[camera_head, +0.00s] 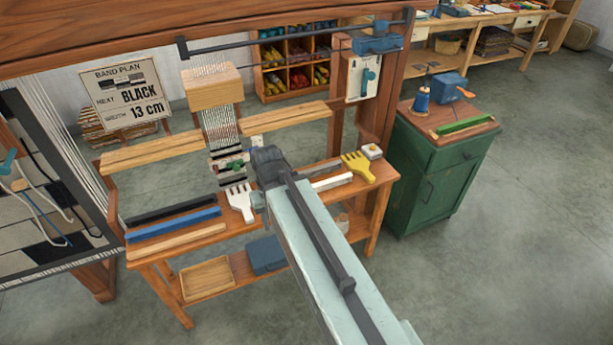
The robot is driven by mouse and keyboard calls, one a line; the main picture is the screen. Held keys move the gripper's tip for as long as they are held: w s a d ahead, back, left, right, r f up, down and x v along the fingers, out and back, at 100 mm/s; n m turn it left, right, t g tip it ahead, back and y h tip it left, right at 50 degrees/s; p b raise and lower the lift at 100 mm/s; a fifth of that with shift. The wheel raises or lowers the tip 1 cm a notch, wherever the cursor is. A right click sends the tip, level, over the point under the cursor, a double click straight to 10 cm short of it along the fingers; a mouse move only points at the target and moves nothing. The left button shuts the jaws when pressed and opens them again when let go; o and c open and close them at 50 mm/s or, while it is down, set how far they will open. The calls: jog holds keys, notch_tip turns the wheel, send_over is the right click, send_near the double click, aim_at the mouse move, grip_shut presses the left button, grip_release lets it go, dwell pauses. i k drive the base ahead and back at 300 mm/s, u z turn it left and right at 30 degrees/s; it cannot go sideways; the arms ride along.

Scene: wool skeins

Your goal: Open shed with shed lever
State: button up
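The shed lever (367,82) is a teal handle on a pale panel, fixed by the right upright of the wooden loom frame. The warp threads (220,127) run down below a wooden block (213,88) to a narrow woven band. My gripper (257,180) is at the end of my pale arm, over the loom bench near the band and a white comb (241,203). It is well below and left of the lever, apart from it. My arm hides its fingers, so I cannot tell whether they are open or touch the comb.
The bench (215,236) bears dark, blue and wooden bars and a yellow comb (357,167). A dark rail (300,35) crosses above, with a blue block (377,44) near the lever. A green cabinet (435,185) stands right of the loom. Floor at the right is clear.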

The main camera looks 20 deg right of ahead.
aim_at(368, 75)
jog(key=u, duration=0.05)
jog(key=k, duration=0.55)
jog(key=z, duration=0.35)
jog(key=i, duration=1.45)
jog(key=u, duration=0.45)
